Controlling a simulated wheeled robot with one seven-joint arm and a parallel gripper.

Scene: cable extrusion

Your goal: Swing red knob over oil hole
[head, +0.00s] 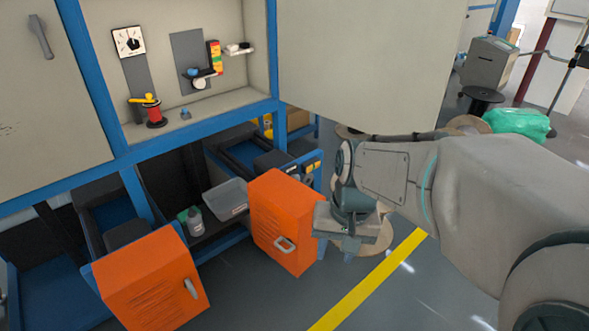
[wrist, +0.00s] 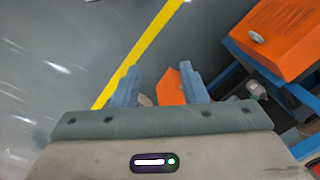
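A red knob-like part (head: 155,115) with a yellow lever on top stands on the cabinet's lower shelf at left in the head view. A small blue piece (head: 185,114) sits to its right. I cannot make out the oil hole. My gripper (head: 348,250) hangs low in front of the right orange door, well to the right of and below the red part, touching nothing that I can tell. In the wrist view my gripper (wrist: 160,86) has its two blue-grey fingers wide apart with nothing between them. The red part is not clearly seen in the wrist view.
The blue-framed cabinet holds a dial (head: 129,42) and a coloured block (head: 214,57) at the back. Two orange doors, left (head: 152,280) and right (head: 285,222), stand out below it. A large pale panel (head: 370,65) stands out at the right. A yellow line (head: 370,283) crosses open floor.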

